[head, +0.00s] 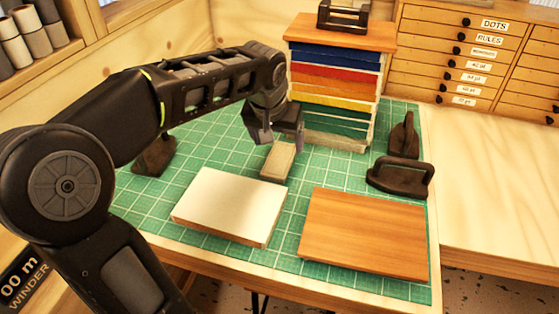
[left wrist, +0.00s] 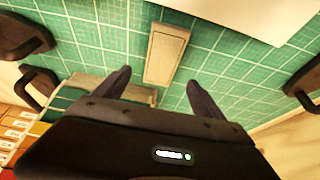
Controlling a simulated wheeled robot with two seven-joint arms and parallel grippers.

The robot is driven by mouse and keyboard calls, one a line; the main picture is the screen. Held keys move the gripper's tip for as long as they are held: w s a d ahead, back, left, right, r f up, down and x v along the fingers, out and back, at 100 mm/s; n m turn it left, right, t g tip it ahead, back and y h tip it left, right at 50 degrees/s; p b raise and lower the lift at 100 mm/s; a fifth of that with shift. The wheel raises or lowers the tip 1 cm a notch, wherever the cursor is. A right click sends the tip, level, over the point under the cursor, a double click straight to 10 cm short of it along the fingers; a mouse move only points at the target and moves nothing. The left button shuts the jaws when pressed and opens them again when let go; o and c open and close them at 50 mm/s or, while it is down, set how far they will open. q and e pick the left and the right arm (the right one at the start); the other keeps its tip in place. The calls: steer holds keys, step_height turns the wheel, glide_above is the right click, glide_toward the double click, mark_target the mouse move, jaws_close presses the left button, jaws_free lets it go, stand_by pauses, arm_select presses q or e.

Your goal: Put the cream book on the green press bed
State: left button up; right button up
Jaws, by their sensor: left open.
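A small cream block (head: 278,160), which may be the cream book, lies flat on the green gridded mat (head: 215,150), the most likely green press bed. My left gripper (head: 281,138) is open and empty at its far end, by the colored stack. In the left wrist view the cream block (left wrist: 166,52) lies beyond the two spread fingers (left wrist: 158,92), apart from them. A larger slab with an off-white top (head: 230,203) lies flat in front of the block; it could also be the cream book. My right gripper is not in view.
A stack of colored slabs (head: 335,88) under a wooden board stands behind the gripper. A wooden board (head: 365,232) lies at the front right. Dark handled weights (head: 400,178) stand on the mat's right, another dark piece (head: 155,155) at left. The right tabletop (head: 495,200) is clear.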

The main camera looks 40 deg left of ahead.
mark_target(281, 155)
arm_select(q)
steer(key=shift+w+a+f, duration=0.1)
steer(key=shift+w+f, duration=0.05)
steer(key=shift+f, duration=0.3)
steer(key=p+x, duration=0.1)
steer(key=x, duration=0.4)
steer(key=shift+a+f, duration=0.1)
steer(key=shift+c, duration=0.4)
steer(key=c, duration=1.6)
steer(key=shift+o, duration=0.2)
step_height(281, 155, up, 10)
stand_by(0.5)
